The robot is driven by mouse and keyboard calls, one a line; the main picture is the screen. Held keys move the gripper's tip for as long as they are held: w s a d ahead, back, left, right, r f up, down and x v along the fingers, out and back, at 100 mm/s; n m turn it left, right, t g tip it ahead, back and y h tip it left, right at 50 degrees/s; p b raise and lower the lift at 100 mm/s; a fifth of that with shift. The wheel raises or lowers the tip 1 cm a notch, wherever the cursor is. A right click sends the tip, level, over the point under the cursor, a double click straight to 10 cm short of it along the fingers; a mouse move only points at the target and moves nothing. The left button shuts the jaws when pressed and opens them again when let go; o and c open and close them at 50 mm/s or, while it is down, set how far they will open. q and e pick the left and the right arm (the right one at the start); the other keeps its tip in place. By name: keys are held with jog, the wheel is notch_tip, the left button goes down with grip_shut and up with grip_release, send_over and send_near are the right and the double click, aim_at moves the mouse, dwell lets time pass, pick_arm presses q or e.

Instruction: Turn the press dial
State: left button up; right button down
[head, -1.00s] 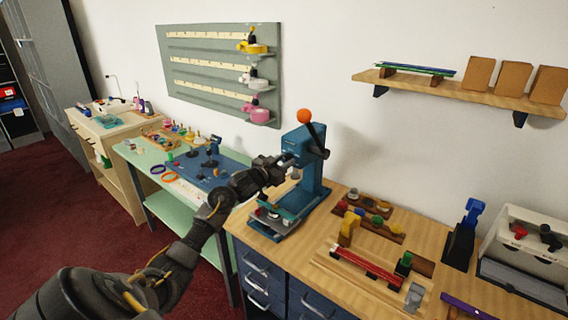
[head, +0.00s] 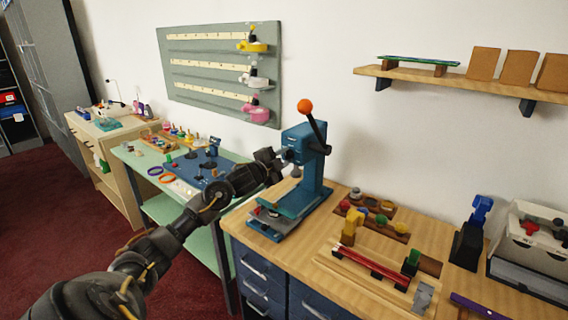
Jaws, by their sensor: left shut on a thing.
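A blue press (head: 304,178) stands on the wooden counter, with a black lever ending in an orange ball (head: 304,105) raised above its head. My left gripper (head: 280,160) is at the near left side of the press head, shut on a small part there. I take that part to be the press dial, but the gripper hides it. The press base (head: 268,217) sits below and left, in front of the column. My right gripper is not in view.
On the counter right of the press are a wooden block with coloured knobs (head: 398,227), a long fixture with a red strip (head: 370,262), a blue-handled black tool (head: 470,238) and a white bin unit (head: 530,240). A green table (head: 135,158) stands left.

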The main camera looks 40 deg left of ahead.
pick_arm(q)
jog(key=m+b, duration=0.7)
jog(key=m, duration=0.3)
jog(key=shift+m+b, duration=0.35)
jog(key=shift+m, duration=0.05)
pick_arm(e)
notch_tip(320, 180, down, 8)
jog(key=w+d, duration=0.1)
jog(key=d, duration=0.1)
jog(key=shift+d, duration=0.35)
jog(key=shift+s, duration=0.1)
pick_arm(q)
jog(key=o, duration=1)
jog(key=shift+c, duration=0.2)
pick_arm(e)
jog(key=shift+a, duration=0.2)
